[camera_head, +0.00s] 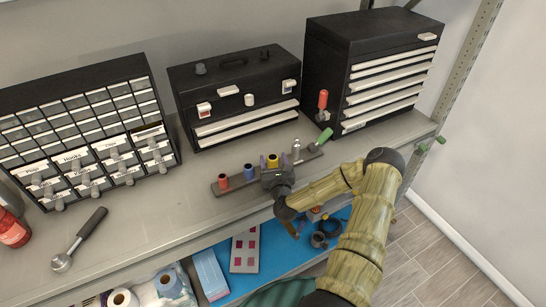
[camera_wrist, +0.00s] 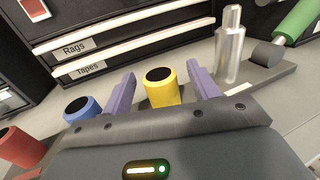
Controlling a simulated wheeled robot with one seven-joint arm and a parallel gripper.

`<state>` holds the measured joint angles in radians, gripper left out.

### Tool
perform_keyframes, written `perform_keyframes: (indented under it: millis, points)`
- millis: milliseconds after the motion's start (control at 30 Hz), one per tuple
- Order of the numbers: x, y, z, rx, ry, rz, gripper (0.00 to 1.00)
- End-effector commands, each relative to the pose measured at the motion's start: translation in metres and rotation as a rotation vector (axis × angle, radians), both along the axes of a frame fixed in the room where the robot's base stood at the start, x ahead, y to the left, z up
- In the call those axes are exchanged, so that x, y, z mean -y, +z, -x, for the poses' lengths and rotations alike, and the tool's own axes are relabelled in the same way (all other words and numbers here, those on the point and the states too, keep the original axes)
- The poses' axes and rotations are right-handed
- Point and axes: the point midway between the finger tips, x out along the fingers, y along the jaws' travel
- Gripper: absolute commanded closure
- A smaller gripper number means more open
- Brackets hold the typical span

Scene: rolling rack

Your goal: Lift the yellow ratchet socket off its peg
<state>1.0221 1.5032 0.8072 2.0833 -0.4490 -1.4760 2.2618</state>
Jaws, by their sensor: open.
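The yellow ratchet socket (camera_wrist: 163,89) stands upright on the socket rail, with a dark round opening on top. In the head view the yellow socket (camera_head: 272,160) shows just behind my gripper (camera_head: 272,170). In the wrist view my gripper (camera_wrist: 160,92) is open, with one purple finger on each side of the yellow socket. A gap shows between the socket and each finger. The peg is hidden inside or beneath the socket.
A green-handled tool (camera_head: 322,138) lies at the rail's right end. Tool chests (camera_head: 240,95) stand behind. The shelf front-left holds a ratchet (camera_head: 80,240).

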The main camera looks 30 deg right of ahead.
Motion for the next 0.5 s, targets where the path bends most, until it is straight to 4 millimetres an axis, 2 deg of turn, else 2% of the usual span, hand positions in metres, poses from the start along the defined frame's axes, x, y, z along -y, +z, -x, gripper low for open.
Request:
perform_keyframes:
  millis: [100, 500]
  points:
    - [0.0014, 0.0001, -0.0068, -0.001, 0.001, 0.000, 0.40]
    - [0.0024, -0.0009, -0.0068, -0.001, 0.000, 0.000, 0.40]
